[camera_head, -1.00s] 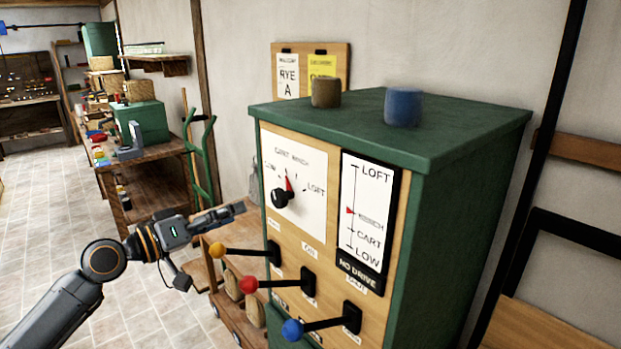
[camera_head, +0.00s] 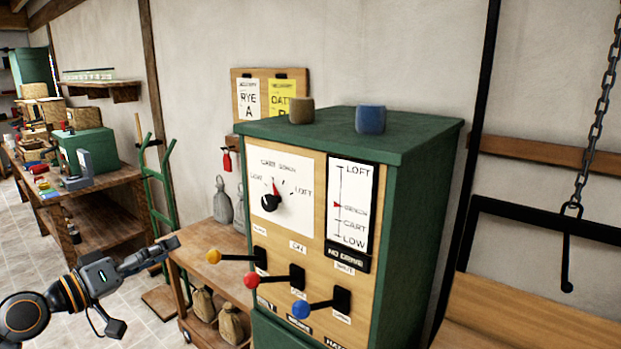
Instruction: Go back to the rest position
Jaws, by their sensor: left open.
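My left gripper (camera_head: 148,258) is in the lower left of the head view, open and empty. It is apart from the green control cabinet (camera_head: 420,200), to the left of its front panel. My right gripper is not in view.
A wooden cart (camera_head: 200,258) with grey and tan sacks stands left of the cabinet. Behind it are a green hand truck (camera_head: 160,190) and a cluttered workbench (camera_head: 105,183). A chain with a hook (camera_head: 568,240) hangs at the right. Tiled floor is open at the left.

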